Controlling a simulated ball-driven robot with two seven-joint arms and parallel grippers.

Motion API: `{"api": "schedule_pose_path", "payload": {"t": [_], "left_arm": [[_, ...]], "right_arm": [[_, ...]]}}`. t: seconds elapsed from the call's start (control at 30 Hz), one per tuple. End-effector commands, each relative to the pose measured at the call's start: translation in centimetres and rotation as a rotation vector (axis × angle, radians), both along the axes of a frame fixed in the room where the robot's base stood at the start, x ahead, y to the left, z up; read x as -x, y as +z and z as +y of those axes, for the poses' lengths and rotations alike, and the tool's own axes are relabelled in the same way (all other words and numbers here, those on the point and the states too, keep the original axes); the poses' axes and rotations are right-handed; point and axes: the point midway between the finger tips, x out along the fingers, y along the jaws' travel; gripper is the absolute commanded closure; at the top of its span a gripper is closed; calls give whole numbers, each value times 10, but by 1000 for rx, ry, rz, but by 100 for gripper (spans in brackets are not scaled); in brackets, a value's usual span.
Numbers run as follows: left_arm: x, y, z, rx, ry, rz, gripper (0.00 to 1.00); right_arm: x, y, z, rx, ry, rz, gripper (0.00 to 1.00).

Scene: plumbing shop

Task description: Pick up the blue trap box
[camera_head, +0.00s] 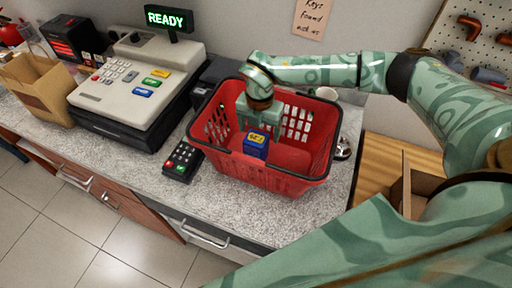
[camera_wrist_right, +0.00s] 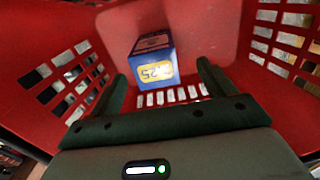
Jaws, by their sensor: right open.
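The blue trap box (camera_head: 256,144) stands inside the red basket (camera_head: 262,177) on the counter. It has a yellow label with dark print on it. My right gripper (camera_head: 259,122) reaches down into the basket from above, over and close behind the box. In the right wrist view the box (camera_wrist_right: 153,61) shows ahead of the fingertips, between the lines of the two open fingers (camera_wrist_right: 161,76). The right gripper is open and holds nothing. The box's lower part is hidden in the head view by the basket wall. My left gripper is not in view.
The basket walls stand close around my right gripper. A card terminal (camera_head: 182,161) lies left of the basket, and a cash register (camera_head: 137,88) stands further left beside a paper bag (camera_head: 38,86). A bell (camera_head: 343,149) is at the basket's right. The counter front (camera_head: 210,205) is clear.

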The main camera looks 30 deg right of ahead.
Motion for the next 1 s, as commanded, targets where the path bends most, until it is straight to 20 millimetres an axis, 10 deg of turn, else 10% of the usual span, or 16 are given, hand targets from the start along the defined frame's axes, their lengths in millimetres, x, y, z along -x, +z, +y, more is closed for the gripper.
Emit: {"api": "schedule_pose_path", "payload": {"t": [0.7, 0.9, 1.0], "left_arm": [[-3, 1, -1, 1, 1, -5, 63], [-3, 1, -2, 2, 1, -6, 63], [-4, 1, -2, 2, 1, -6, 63]], "right_arm": [[-3, -61, 8, 0, 0, 0, 18], [-3, -60, 8, 0, 0, 0, 68], [-3, -60, 8, -1, 0, -1, 72]]}}
